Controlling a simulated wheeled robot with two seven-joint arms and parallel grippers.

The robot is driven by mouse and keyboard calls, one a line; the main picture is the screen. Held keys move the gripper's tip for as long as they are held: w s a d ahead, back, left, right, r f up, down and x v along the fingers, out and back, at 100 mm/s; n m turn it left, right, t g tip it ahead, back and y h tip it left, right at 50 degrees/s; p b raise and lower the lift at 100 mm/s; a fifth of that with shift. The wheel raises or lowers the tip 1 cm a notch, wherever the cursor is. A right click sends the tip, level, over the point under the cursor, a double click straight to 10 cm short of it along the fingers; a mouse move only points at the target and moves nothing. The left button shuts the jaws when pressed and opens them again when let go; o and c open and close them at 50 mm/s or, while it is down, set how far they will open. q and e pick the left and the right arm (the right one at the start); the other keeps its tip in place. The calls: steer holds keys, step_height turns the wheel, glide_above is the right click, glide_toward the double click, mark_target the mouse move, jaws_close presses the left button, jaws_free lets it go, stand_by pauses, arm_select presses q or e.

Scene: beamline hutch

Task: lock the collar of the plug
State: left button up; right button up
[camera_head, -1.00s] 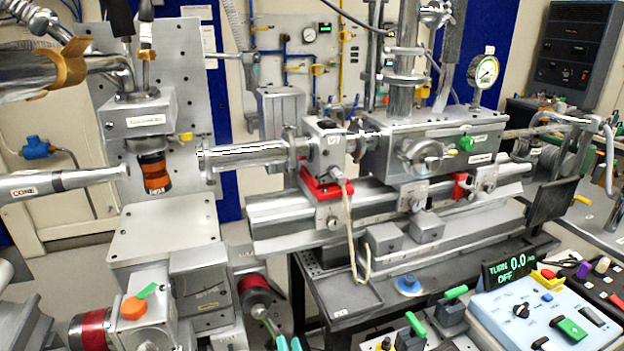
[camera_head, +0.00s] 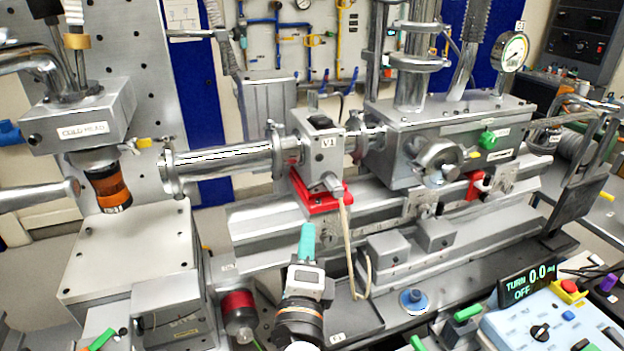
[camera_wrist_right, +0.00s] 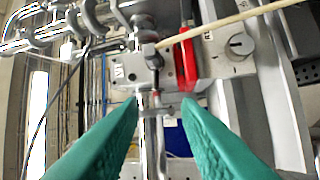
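A small grey plug (camera_head: 333,186) with a beige cable sits on the front of the box marked V1 (camera_head: 318,142). The cable (camera_head: 349,240) hangs down from it in a loop. In the right wrist view the plug (camera_wrist_right: 150,56) is ahead of the fingers, with the cable running to the upper right. Its collar is too small to make out clearly. My right gripper (camera_head: 307,232) points up toward the plug from below and in front, apart from it. In the right wrist view its teal fingers (camera_wrist_right: 160,100) are open with nothing between them. My left gripper is out of view.
A red clamp (camera_head: 312,196) is right below the V1 box. The rail (camera_head: 270,218) runs behind my gripper. A cold head (camera_head: 82,118) hangs at left. A display (camera_head: 526,284) reads TURN 0.0, OFF, beside a blue control box (camera_head: 545,325).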

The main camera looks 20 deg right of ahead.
steer(key=p, duration=0.2)
glide_toward(311, 189)
steer(key=x, duration=0.3)
steer(key=p+x, duration=0.1)
steer(key=x, duration=0.4)
steer(key=shift+w, duration=0.2)
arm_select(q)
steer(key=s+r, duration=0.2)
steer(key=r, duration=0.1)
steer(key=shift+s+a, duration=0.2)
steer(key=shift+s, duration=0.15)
arm_select(e)
jaws_close()
